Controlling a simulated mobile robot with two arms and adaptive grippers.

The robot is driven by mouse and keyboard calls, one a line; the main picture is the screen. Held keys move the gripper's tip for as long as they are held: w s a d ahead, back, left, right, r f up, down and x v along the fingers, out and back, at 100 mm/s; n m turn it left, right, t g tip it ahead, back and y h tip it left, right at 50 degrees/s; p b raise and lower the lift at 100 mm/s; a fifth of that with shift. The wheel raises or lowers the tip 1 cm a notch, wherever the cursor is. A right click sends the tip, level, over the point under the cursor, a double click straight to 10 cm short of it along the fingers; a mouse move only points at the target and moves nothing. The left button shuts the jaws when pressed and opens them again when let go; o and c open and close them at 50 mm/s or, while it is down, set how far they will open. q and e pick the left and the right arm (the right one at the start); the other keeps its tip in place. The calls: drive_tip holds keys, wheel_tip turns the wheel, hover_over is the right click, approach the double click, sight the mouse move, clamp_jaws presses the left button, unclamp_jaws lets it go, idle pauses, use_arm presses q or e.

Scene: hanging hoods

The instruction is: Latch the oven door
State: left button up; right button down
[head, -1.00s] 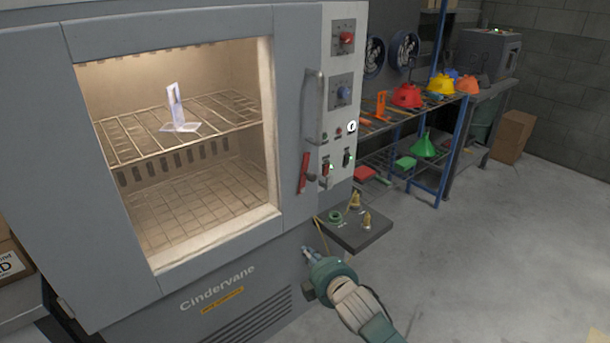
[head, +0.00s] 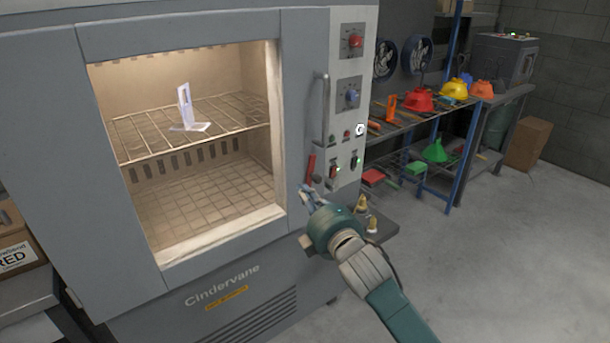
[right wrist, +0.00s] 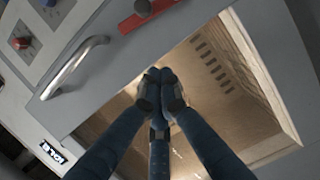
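The grey oven door (head: 294,110) has a large window onto a lit inside. It looks flush or nearly so with the oven; I cannot tell if a small gap is there. A red latch lever (head: 309,169) stands near upright on its right edge, below the metal door handle (head: 321,110). In the right wrist view the red lever (right wrist: 150,12) is at the top edge and the handle (right wrist: 75,66) at upper left. My right gripper (head: 306,190) is just below the lever, apart from it. Its fingertips (right wrist: 161,88) are together with nothing between them. My left gripper is out of view.
A control panel (head: 349,60) with knobs and switches is right of the door. A small dark shelf (head: 384,228) with brass parts juts out below it, close to my right arm. A rack (head: 462,150) with hard hats stands further right. The floor (head: 500,260) at right is clear.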

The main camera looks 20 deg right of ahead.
sight(302, 168)
drive_tip(key=w, duration=0.7)
drive_tip(key=shift+w+a+f+p, duration=0.15)
drive_tip(key=shift+w+a+p, duration=0.15)
drive_tip(key=shift+a+p, duration=0.1)
drive_tip(key=d, duration=0.1)
drive_tip(key=w+d, duration=0.1)
drive_tip(key=d, duration=0.1)
drive_tip(key=shift+w+d+f+p, duration=0.15)
drive_tip(key=shift+w+f+p, duration=0.2)
drive_tip(key=shift+w, duration=0.05)
drive_tip(key=shift+w+d+f, duration=0.1)
drive_tip(key=shift+w+d, duration=0.05)
drive_tip(key=shift+d+m+p, duration=0.25)
drive_tip(key=shift+m+p, duration=0.05)
drive_tip(key=shift+p, duration=0.2)
